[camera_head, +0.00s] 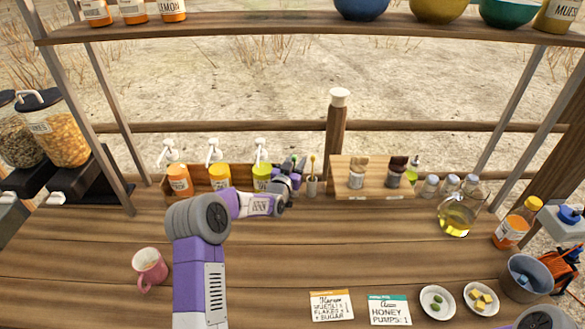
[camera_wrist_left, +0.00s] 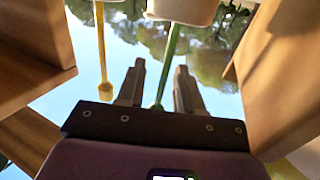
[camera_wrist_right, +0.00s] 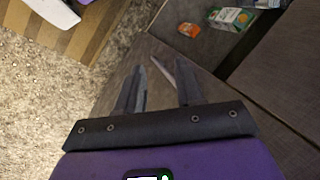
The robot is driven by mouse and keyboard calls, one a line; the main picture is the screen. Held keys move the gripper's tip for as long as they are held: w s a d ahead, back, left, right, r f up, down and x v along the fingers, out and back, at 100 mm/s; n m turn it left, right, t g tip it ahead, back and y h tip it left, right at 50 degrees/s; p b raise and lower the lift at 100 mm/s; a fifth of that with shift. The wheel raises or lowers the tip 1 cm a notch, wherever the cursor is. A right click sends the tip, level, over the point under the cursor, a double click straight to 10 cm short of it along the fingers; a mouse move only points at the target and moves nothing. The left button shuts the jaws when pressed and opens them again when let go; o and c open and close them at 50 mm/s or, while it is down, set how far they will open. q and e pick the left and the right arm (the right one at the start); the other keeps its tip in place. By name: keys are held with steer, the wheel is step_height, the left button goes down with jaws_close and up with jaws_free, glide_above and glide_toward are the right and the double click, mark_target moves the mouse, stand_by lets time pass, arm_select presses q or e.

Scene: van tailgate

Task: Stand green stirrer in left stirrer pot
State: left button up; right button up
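The green stirrer (camera_wrist_left: 170,52) runs from a pale pot (camera_wrist_left: 182,10) at the top of the left wrist view down between my left fingers. Its far end appears to be inside that pot. My left gripper (camera_wrist_left: 159,68) is open, with gaps on both sides of the stirrer. In the head view my left gripper (camera_head: 291,178) is at the rack and mostly hides the left pot. Right of it stands the other stirrer pot (camera_head: 313,186), with a yellow stirrer (camera_head: 312,164) in it. My right gripper (camera_wrist_right: 161,68) is open and empty over dark flooring.
Orange, yellow and green pump bottles (camera_head: 216,177) stand left of my left gripper. A wooden board with jars (camera_head: 357,180) is to the right. A pink mug (camera_head: 149,268), cards (camera_head: 331,306) and small dishes (camera_head: 437,300) lie nearer. The middle counter is clear.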

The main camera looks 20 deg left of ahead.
arm_select(q)
steer(key=s, duration=1.2)
steer(key=shift+d, duration=0.35)
steer(key=shift+r+p, duration=0.2)
steer(key=shift+p, duration=0.15)
